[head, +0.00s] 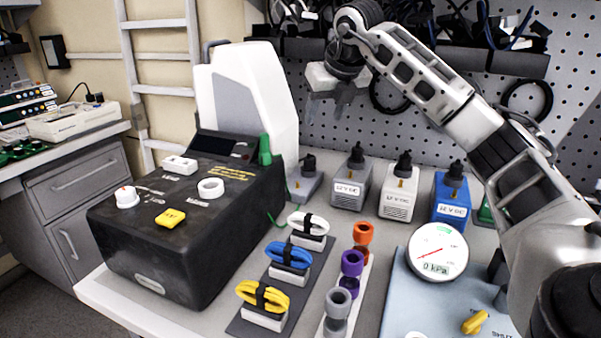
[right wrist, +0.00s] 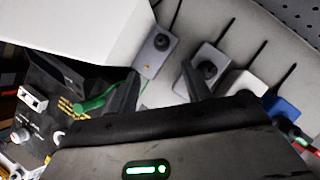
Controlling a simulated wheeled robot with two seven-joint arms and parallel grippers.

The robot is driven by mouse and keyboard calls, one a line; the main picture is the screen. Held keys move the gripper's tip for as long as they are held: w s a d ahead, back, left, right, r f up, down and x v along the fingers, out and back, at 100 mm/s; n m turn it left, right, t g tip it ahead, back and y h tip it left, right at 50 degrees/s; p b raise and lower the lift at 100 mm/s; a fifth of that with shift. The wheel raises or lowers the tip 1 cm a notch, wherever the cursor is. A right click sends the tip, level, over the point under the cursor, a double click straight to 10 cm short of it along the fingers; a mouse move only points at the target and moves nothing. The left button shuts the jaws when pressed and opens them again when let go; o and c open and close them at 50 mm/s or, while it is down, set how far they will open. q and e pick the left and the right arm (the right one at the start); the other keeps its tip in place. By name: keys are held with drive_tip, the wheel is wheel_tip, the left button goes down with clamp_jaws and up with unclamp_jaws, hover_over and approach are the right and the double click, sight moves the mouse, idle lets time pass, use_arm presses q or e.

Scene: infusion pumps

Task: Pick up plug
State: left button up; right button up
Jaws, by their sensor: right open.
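Black plugs stand upright on a row of small power boxes at the back of the bench. One plug (head: 308,164) is on the grey box at the left, beside the white machine. Others are on a grey box (head: 356,156), a white box (head: 403,164) and a blue box (head: 454,174). In the right wrist view, the left plug (right wrist: 161,42) and the grey box's plug (right wrist: 207,70) show near the fingers. My right gripper (head: 325,106) is open and empty, raised above the back of the bench, apart from the plugs. My left gripper is not in view.
A black pump unit (head: 150,235) and a tall white machine (head: 225,85) stand at the left. Coiled tubes, coloured connectors and a pressure gauge (head: 437,250) lie in front of the boxes. A pegboard (head: 390,130) with hanging cables is behind.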

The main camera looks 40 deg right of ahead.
sight(309, 158)
drive_tip(key=x, duration=1.5)
drive_tip(key=shift+f+p, duration=0.2)
drive_tip(key=shift+p, duration=0.15)
drive_tip(key=shift+d, duration=0.1)
clamp_jaws()
